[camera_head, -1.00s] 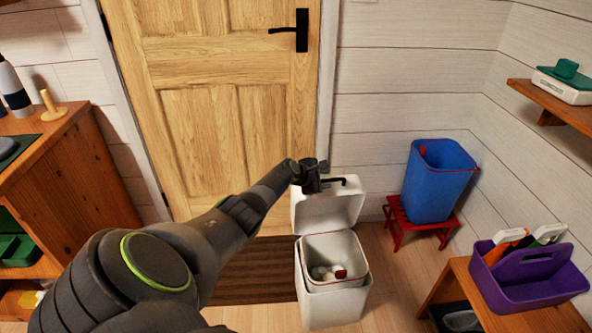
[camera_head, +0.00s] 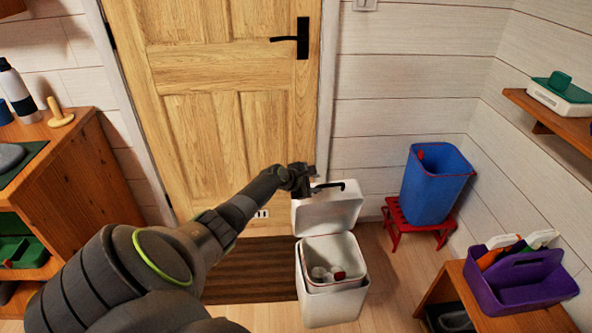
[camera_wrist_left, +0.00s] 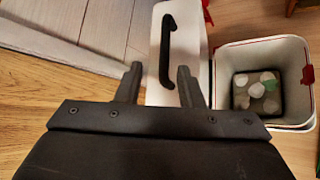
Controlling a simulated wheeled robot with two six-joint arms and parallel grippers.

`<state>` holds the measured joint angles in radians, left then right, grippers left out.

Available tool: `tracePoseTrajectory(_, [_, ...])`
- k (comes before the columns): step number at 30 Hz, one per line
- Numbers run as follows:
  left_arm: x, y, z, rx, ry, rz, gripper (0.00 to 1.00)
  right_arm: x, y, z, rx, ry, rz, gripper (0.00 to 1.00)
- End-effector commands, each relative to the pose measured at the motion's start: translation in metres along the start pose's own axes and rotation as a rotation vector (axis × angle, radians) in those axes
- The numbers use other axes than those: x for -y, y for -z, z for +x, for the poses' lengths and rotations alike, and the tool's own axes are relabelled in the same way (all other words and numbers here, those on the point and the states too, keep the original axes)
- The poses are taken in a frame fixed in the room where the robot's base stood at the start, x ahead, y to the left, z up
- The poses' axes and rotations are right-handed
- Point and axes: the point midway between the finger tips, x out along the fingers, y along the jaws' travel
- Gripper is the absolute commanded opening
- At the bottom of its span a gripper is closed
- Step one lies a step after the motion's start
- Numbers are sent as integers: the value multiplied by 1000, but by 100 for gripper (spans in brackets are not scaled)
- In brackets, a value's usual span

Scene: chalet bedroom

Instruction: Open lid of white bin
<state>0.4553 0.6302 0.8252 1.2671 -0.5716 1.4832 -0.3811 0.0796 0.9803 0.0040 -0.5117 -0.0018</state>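The white bin (camera_head: 320,308) stands on the floor before the wooden door. Its lid (camera_head: 326,210) is raised at the back, with a black handle (camera_head: 330,187) along its top edge. The open bin shows a few pale items and a red piece inside; in the left wrist view the bin (camera_wrist_left: 285,60) is at the right. My left gripper (camera_head: 312,182) is at the lid's top left. In the left wrist view its two fingers (camera_wrist_left: 158,85) are spread apart with nothing between them, just short of the lid's handle (camera_wrist_left: 167,52). My right gripper is not in view.
A blue bin (camera_head: 433,188) stands on a red stool (camera_head: 396,218) to the right. A purple caddy (camera_head: 520,288) sits on a low wooden bench at the front right. A wooden cabinet (camera_head: 88,175) stands at the left. A brown mat (camera_head: 255,270) lies by the door.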

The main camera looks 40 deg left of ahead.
Motion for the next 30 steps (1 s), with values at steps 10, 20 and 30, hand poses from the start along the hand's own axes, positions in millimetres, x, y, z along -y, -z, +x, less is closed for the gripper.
tracePoseTrajectory(10, [-3, -2, -52, -1, 0, 4, 34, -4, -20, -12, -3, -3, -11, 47])
tracePoseTrajectory(20, [-2, -2, -91, 1, -1, 2, 34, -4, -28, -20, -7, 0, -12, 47])
tracePoseTrajectory(30, [-1, -1, -96, 2, -2, 1, 34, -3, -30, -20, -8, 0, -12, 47])
